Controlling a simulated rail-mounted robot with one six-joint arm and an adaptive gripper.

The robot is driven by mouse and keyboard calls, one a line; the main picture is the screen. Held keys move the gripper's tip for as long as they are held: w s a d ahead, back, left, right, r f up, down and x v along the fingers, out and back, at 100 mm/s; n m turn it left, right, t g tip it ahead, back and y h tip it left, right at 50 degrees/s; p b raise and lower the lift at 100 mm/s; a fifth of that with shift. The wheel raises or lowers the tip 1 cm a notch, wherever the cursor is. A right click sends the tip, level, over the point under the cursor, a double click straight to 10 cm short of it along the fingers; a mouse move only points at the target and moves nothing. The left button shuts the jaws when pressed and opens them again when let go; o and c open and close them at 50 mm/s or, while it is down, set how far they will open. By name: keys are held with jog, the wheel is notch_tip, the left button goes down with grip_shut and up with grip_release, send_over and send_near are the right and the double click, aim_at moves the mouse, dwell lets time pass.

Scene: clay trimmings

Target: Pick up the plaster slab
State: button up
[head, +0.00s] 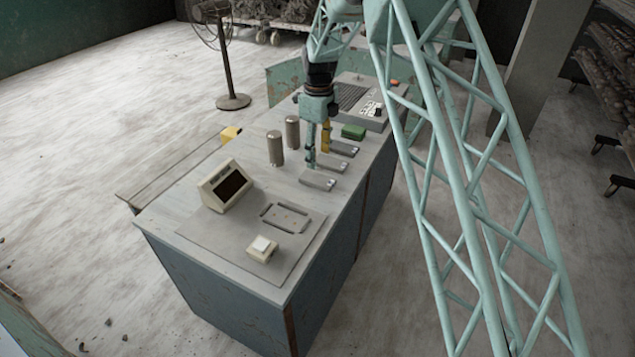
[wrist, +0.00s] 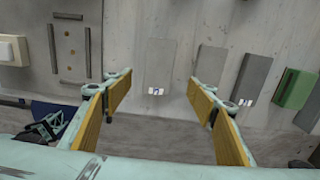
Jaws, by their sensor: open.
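Three flat grey slabs with small white labels lie in a row on the bench: a near one (head: 318,181), a middle one (head: 331,163) and a far one (head: 344,148). I cannot read the labels or tell which is the plaster slab. My gripper (head: 318,160) is open and empty, pointing down over the row. In the wrist view its spread yellow-padded fingers (wrist: 160,88) frame the lower part of the leftmost slab (wrist: 160,62), apart from it. The other slabs (wrist: 205,72) and (wrist: 252,78) lie to the right of it.
A green block (head: 353,131) lies just beyond the slabs. Two upright cylinders (head: 275,148) and (head: 292,132) stand left of them. A display box (head: 225,186), a metal frame (head: 285,218) and a cream box (head: 262,249) occupy the near end. A control panel (head: 360,100) stands at the far end.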

send_over(318, 178)
jog(key=shift+d+f, duration=0.1)
jog(key=shift+f, duration=2.25)
jog(key=shift+s+f, duration=0.1)
jog(key=shift+a+f+b, duration=0.2)
jog(key=shift+f+b, duration=0.5)
jog(key=shift+f, duration=1.8)
jog(key=shift+c, duration=0.8)
jog(key=c, duration=0.9)
jog(key=shift+r, duration=0.15)
jog(key=shift+r+p, duration=0.35)
jog(key=shift+r, duration=1.35)
jog(key=s, duration=0.5)
jog(key=s+a+r, duration=0.1)
jog(key=s, duration=0.4)
jog(key=s+p, duration=0.1)
jog(key=s, duration=0.5)
jog(key=shift+a+r, duration=0.2)
jog(key=shift+a, duration=0.05)
